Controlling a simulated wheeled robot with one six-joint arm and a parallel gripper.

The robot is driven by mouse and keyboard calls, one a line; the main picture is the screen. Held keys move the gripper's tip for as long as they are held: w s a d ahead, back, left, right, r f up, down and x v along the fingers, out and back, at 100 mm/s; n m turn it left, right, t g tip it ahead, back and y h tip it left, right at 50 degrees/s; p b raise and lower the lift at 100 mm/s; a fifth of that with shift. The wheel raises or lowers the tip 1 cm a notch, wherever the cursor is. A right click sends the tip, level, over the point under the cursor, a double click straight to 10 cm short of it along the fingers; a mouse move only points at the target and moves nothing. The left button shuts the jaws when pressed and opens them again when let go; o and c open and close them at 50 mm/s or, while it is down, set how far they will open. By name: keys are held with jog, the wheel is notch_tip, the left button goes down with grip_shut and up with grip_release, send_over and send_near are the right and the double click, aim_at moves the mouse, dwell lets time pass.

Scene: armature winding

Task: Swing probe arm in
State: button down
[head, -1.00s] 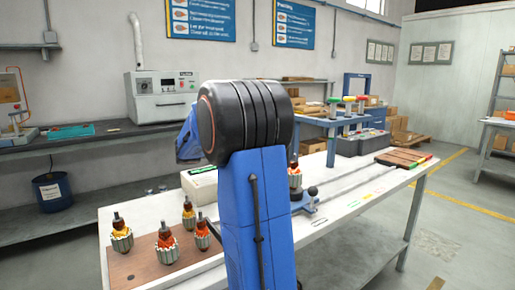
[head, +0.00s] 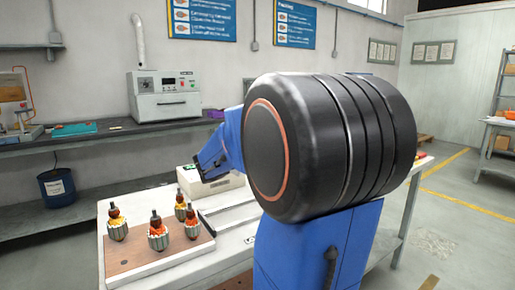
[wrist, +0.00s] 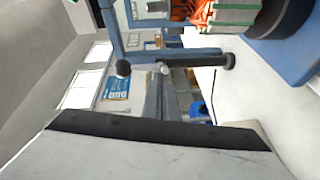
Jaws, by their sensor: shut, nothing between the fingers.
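In the wrist view, turned on its side, a thin probe arm (wrist: 203,62) with dark rounded ends lies across the picture. It stands beside a blue fixture (wrist: 285,50). An armature (wrist: 225,14) with orange windings and a green-and-white core shows at the top edge. My gripper (wrist: 163,72) points up the picture with its grey fingers together and nothing between them. Its tips appear close to the probe arm; I cannot tell whether they touch. In the head view, my arm hides the gripper and the fixture.
Several armatures (head: 158,233) stand on a wooden board (head: 140,262) at the left of the white table (head: 117,211). A white box (head: 187,178) sits at the table's back. A grey bench (head: 90,143) with a machine (head: 164,96) runs along the wall.

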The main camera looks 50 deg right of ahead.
jog(key=shift+n+t, duration=0.3)
jog(key=shift+t, duration=0.1)
jog(key=shift+s+d, duration=0.2)
jog(key=shift+s, duration=0.65)
jog(key=shift+s+d, duration=0.25)
jog(key=shift+s, duration=0.55)
jog(key=shift+s+d, duration=0.2)
jog(key=shift+s, duration=0.65)
jog(key=shift+s+f, duration=0.1)
jog(key=shift+s, duration=0.05)
jog(key=a+r, duration=0.1)
jog(key=a, duration=1)
jog(key=shift+s+a+r, duration=0.2)
jog(key=shift+a, duration=0.15)
jog(key=shift+s, duration=0.1)
